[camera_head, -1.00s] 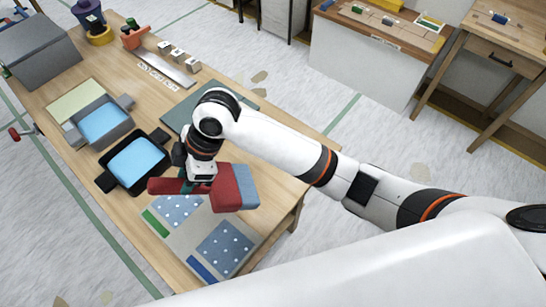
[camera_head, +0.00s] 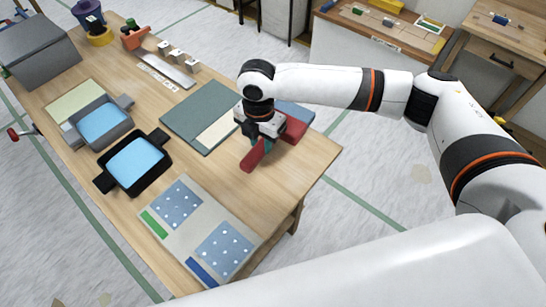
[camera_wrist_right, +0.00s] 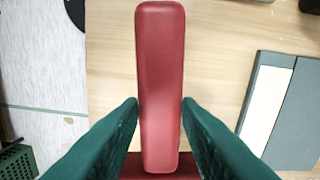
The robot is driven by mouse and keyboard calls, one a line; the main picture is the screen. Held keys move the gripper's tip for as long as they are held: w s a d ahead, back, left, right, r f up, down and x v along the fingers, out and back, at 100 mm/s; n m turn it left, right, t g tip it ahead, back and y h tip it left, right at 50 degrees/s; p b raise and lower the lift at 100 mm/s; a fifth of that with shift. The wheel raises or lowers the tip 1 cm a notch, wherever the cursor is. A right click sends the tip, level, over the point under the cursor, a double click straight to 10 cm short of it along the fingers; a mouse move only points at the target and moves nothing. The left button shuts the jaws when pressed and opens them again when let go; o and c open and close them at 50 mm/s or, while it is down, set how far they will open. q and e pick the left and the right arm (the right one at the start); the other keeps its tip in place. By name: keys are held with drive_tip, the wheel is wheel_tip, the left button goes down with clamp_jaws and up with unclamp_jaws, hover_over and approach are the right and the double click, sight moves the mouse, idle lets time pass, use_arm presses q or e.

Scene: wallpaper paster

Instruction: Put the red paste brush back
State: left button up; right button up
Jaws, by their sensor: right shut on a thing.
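The red paste brush (camera_head: 256,154) is held in my right gripper (camera_head: 262,138) near the table's right edge. Its red handle points down-left in the head view. Its wide red head (camera_head: 296,129) with a blue-grey edge is partly hidden behind the gripper. In the right wrist view, the dark green fingertips close on both sides of the red handle (camera_wrist_right: 160,75). I cannot tell whether the brush touches the table. A grey-green board (camera_head: 196,112) with a pale strip lies just left of the gripper. My left gripper is not in view.
A light mat (camera_head: 205,228) with two dotted blue pads and green and blue strips lies at the front. A black tray (camera_head: 133,185) and a grey tray (camera_head: 123,125), both blue inside, stand at left. Bare table (camera_head: 245,190) lies between mat and brush.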

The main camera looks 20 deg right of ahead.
wheel_tip(320, 180, down, 5)
drive_tip(key=shift+f, duration=0.1)
wheel_tip(320, 180, down, 4)
drive_tip(key=shift+s+f+p, duration=0.1)
drive_tip(key=shift+f+p, duration=0.1)
drive_tip(key=shift+p, duration=0.7)
drive_tip(key=o, duration=1.1)
drive_tip(key=shift+f+b, duration=0.2)
drive_tip(key=shift+b, duration=0.2)
drive_tip(key=r, duration=0.4)
drive_tip(key=r+b, duration=0.1)
drive_tip(key=r, duration=0.7)
drive_tip(key=shift+w+d+b, duration=0.2)
drive_tip(key=shift+w+b, duration=0.1)
drive_tip(key=shift+b, duration=0.1)
